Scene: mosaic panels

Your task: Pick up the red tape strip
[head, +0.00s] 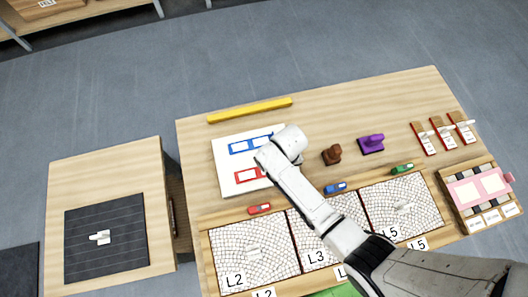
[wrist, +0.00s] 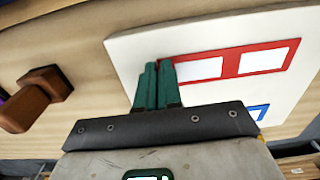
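My gripper (wrist: 158,66) shows in the wrist view as two dark green fingers close together with no clear gap. The fingertips overlap the near left end of a red frame (wrist: 240,50) with white windows on a white board (wrist: 135,52). I cannot tell whether they touch it. In the head view my arm hides the fingers and part of the red frame (head: 238,178). I cannot tell which red thing is the tape strip.
A blue frame (head: 237,148) is on the same board. A brown block (head: 331,156), a purple block (head: 371,144) and a yellow bar (head: 250,110) stand nearby. Blue (head: 335,188) and green (head: 402,169) pieces lie by the mosaic panels. A side table (head: 150,200) is at left.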

